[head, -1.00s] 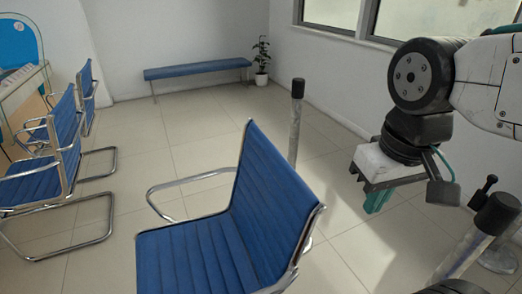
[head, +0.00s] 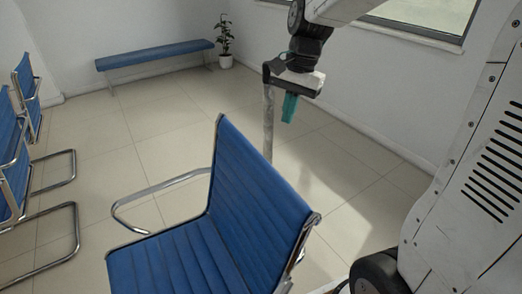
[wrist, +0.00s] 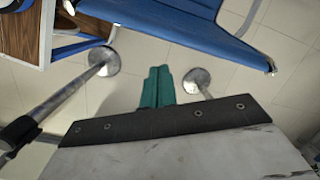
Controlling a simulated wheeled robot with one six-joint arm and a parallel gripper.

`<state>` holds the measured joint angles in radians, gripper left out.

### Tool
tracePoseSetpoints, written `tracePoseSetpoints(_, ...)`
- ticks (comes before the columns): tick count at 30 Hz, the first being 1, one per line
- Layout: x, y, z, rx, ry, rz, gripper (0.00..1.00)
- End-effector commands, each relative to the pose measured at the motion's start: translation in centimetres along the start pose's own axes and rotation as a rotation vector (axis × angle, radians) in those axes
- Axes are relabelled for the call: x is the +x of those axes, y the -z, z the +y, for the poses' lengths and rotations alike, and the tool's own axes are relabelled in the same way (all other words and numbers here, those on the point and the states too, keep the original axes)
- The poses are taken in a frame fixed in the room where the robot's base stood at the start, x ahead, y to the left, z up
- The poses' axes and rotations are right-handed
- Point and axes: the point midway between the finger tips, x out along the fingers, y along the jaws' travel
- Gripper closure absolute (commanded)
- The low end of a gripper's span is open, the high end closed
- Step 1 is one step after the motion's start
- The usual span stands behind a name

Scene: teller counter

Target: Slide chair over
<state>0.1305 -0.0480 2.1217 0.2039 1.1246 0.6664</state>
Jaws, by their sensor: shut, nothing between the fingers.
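The blue chair (head: 262,200) with a ribbed seat and back and chrome arms stands upright in the front middle of the head view. Its lower part is cut off by the frame. A blue seat or back with a metal edge (wrist: 190,20) spans the top of the wrist view. My gripper (head: 288,107) is above and behind the chair back in the head view, apart from it. Its green fingers are closed together and empty, pointing down; they also show in the wrist view (wrist: 157,82).
A grey post (head: 268,130) stands behind the chair, partly hidden by my gripper. Round post bases (wrist: 103,61) flank my fingers. Other blue chairs (head: 12,150) line the left edge. A blue bench (head: 155,55) and potted plant (head: 225,45) stand at the back wall. Tiled floor between is clear.

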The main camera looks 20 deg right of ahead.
Motion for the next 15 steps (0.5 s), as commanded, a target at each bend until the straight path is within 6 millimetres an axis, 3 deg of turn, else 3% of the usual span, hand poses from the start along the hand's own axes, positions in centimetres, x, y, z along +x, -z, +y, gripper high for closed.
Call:
tracePoseSetpoints(1,1.2,2.0,-1.2,0.081,-0.003,-0.024,1.00)
tracePoseSetpoints(6,4.5,7.0,-3.9,0.309,0.004,-0.074,1.00)
tracePoseSetpoints(10,6.2,9.2,-4.8,0.415,0.004,-0.097,1.00)
tracePoseSetpoints(15,7.4,10.1,-5.2,0.462,0.005,-0.106,1.00)
